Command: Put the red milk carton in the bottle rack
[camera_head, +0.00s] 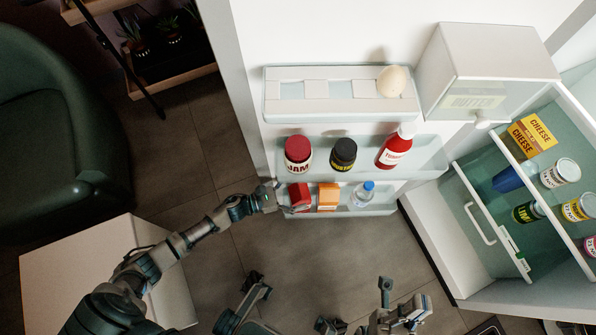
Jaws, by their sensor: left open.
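The red milk carton (301,197) is in the lowest door shelf, the bottle rack (340,212), at its left end. It stands beside an orange carton (328,196). My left gripper (279,197) is at the left end of the rack, right beside the red carton. Its jaws are open, and its fingertips are close to the carton's left side; whether they touch it I cannot tell. What seems to be my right gripper (401,307) is low in the view, away from the door; its jaw state is unclear.
A clear bottle with a blue cap (363,194) stands in the rack. The shelf above holds jam (298,154), a dark jar (343,154) and ketchup (395,147). An egg (391,82) sits higher. An open drawer (483,222) is at right. Floor below the door is clear.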

